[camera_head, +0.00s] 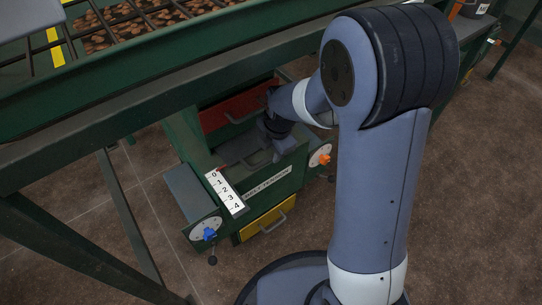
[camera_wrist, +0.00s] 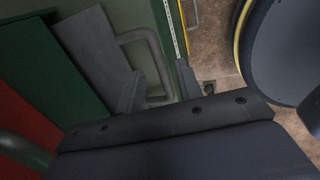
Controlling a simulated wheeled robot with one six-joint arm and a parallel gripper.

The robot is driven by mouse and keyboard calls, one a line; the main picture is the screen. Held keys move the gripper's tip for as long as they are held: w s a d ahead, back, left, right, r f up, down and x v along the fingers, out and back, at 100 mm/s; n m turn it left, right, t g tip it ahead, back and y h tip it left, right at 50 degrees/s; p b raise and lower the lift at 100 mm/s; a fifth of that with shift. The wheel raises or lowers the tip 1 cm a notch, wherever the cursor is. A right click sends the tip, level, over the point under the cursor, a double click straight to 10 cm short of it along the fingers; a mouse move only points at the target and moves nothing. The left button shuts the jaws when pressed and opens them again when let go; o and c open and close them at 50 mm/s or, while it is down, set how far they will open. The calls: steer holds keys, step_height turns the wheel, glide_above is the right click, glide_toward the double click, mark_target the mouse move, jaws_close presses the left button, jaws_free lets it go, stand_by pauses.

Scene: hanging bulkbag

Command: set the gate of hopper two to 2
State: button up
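Three coloured gates sit in a green frame in the head view: a red gate (camera_head: 232,108) at the back, a grey gate (camera_head: 238,150) in the middle and a yellow gate (camera_head: 262,222) in front. No hopper numbers are readable. A white scale plate (camera_head: 225,192) marked 0 to 4 lies beside them; I cannot read a setting. My gripper (camera_head: 272,138) is over the grey gate, partly hidden by my wrist. In the wrist view the fingers of my gripper (camera_wrist: 158,86) stand apart, with the grey handle (camera_wrist: 152,48) between them; contact is unclear.
A blue knob (camera_head: 209,234) and an orange knob (camera_head: 325,158) sit on dials at the frame's sides. A label plate (camera_head: 267,183) is on the frame's face. A green beam (camera_head: 150,95) and a grating (camera_head: 130,22) over brown lumps stand above. Brown floor (camera_head: 470,200) is clear at right.

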steer(key=shift+w+a+f, duration=0.1)
steer(key=shift+f, duration=0.55)
steer(key=shift+w+a+f, duration=0.1)
steer(key=shift+f, duration=0.5)
steer(key=shift+c, duration=0.4)
jaws_close()
